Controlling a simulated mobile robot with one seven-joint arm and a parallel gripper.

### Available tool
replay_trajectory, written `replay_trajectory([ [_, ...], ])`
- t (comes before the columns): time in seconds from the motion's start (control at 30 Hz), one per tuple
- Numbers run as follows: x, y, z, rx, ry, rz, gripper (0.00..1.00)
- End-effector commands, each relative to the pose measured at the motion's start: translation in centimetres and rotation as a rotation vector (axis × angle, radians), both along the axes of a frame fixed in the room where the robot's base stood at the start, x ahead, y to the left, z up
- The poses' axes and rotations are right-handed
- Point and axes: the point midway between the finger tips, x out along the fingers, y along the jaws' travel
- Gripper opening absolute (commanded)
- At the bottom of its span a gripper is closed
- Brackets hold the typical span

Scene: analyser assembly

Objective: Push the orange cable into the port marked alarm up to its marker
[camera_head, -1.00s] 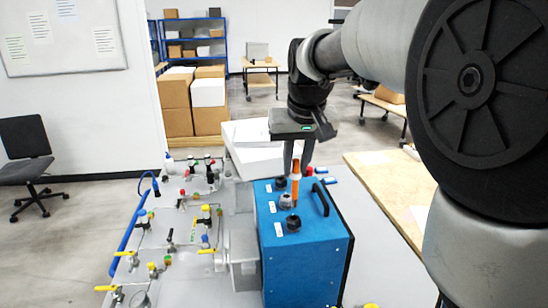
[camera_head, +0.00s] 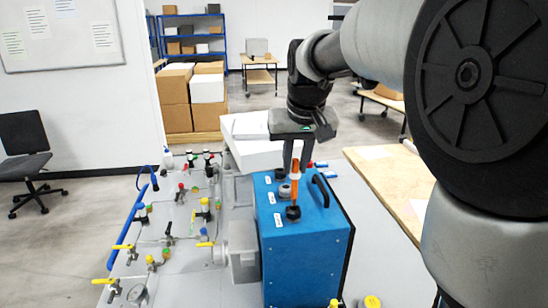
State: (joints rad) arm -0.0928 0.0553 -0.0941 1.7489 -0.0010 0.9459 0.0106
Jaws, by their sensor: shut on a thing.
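The orange cable (camera_head: 295,188) hangs near upright from my gripper (camera_head: 296,168), whose jaws are shut on its upper part. Its lower end is at the front black port (camera_head: 293,213) on top of the blue analyser box (camera_head: 307,258). I cannot tell whether the end is inside the port or just above or before it. Two more black ports, the middle one (camera_head: 284,191) and the rear one (camera_head: 280,174), lie behind it. White labels sit left of the ports, too small to read, so I cannot tell which is marked alarm. The marker on the cable is not clear.
A black handle (camera_head: 320,190) stands on the box's right side, close to the cable. Left of the box is a grey panel (camera_head: 185,265) with several valves and fittings. A white box (camera_head: 250,145) is behind. A wooden table (camera_head: 395,180) stands to the right.

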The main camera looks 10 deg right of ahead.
Motion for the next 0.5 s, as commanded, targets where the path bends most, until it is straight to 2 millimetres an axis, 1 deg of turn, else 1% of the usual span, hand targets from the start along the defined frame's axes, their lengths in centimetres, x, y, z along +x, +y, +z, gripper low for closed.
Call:
replay_trajectory([
  [0.33,0.0,0.0,-0.08,0.0,0.0,0.0,0.01],
  [0.5,-0.01,0.0,-0.51,0.0,0.0,0.0,0.01],
])
